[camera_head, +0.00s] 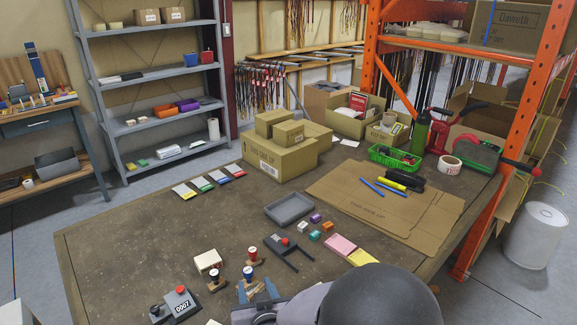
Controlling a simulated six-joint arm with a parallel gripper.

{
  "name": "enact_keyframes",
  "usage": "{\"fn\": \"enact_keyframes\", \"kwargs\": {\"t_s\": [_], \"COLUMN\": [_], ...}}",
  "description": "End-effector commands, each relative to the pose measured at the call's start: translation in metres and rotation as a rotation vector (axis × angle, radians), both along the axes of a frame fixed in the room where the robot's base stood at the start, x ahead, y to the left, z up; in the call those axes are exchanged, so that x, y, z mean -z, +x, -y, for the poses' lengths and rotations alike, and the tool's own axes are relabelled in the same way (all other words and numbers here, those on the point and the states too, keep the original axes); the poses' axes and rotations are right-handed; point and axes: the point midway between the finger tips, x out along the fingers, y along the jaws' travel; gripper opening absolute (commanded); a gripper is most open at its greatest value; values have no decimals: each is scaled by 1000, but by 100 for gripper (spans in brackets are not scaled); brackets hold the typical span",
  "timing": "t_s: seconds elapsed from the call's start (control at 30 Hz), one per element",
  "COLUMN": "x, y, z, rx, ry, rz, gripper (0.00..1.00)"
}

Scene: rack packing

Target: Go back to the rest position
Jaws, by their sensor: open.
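My arm (300,304) shows only in part at the bottom edge, with a large dark rounded joint and a grey link reaching left. I cannot make out my gripper in the head view; the end of the arm runs to the picture's lower edge. No object can be seen held.
The brown table (130,235) is bare at left. A grey tray (290,208), small coloured blocks (314,235), a dark two-pronged item (283,245) and flattened cardboard (350,205) lie on it. Boxes (280,158) and a green basket (394,157) stand behind; an orange rack (500,195) is right.

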Motion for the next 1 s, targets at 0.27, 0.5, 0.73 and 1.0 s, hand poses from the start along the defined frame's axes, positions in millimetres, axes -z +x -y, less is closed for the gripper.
{"fn": "enact_keyframes", "kwargs": {"t_s": [0.27,0.5,0.73,1.0], "x": [1,-3,-20,-36], "y": [-9,-58,-128,-179], "z": [59,142,214,252], "rx": [34,93,175,237], "ry": [-42,-116,-186,-225], "rz": [-277,-619,-912,-1092], "gripper": [40,40,40,40]}}
